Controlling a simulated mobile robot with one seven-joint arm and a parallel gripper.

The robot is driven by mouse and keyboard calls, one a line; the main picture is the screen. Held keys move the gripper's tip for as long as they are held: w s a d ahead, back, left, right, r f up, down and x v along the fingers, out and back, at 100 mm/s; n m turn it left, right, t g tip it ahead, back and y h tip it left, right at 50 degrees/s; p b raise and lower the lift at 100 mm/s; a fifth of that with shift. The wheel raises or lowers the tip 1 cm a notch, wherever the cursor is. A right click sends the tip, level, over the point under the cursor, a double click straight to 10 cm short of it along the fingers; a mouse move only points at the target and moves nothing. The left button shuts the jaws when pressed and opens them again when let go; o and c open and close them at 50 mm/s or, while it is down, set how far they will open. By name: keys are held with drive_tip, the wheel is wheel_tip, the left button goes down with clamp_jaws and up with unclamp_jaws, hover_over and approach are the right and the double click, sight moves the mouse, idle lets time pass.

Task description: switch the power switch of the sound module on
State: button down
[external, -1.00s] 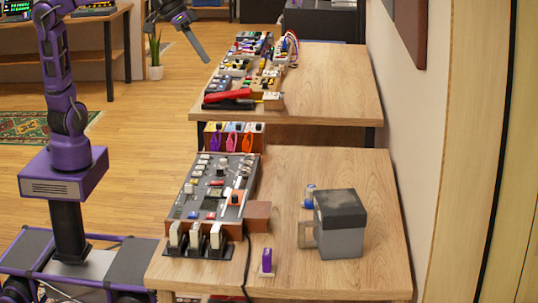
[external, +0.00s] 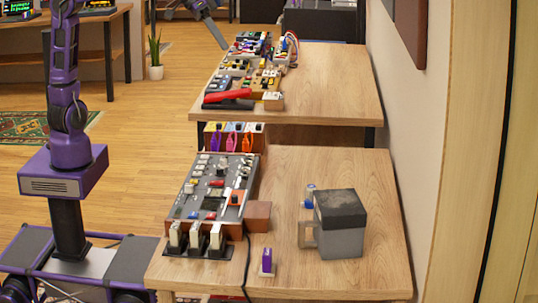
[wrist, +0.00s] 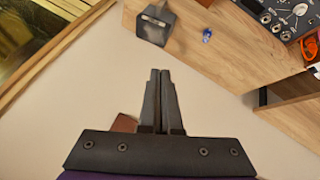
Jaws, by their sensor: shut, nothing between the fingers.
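A grey panel (external: 217,184) with several knobs and coloured buttons lies on the left of the near table; it looks like the sound module. Its knobs also show at the upper right of the wrist view (wrist: 285,14). I cannot tell which control is the power switch or how it is set. My gripper (external: 221,45) is raised near the top of the external view, well away from the near panel. In the wrist view my gripper (wrist: 159,71) has its two dark fingers together, with nothing between them.
The near table (external: 350,180) also holds a grey box-like mug (external: 342,240), a small blue item (external: 309,197) and a small purple block (external: 267,261). The far table (external: 335,80) holds several coloured modules (external: 245,75). A wall (external: 400,120) borders the right side.

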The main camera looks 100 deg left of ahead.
drive_tip(key=a+f+m+g, duration=0.25)
drive_tip(key=a+f, duration=0.75)
drive_tip(key=f, duration=0.5)
drive_tip(key=m+g+y, duration=0.2)
drive_tip(key=g, duration=0.1)
hover_over(222, 181)
drive_tip(key=s, duration=0.2)
wheel_tip(222, 181, down, 14)
drive_tip(key=shift+s+f, duration=0.1)
drive_tip(key=shift+f, duration=0.4)
drive_tip(key=shift+b, duration=0.3)
drive_tip(key=f+b, duration=0.1)
drive_tip(key=f, duration=0.3)
drive_tip(key=w+f, duration=0.1)
drive_tip(key=f, duration=0.4)
drive_tip(key=f+b, duration=0.1)
drive_tip(key=f, duration=0.3)
drive_tip(key=shift+w+f+b, duration=0.3)
drive_tip(key=shift+w+f, duration=0.05)
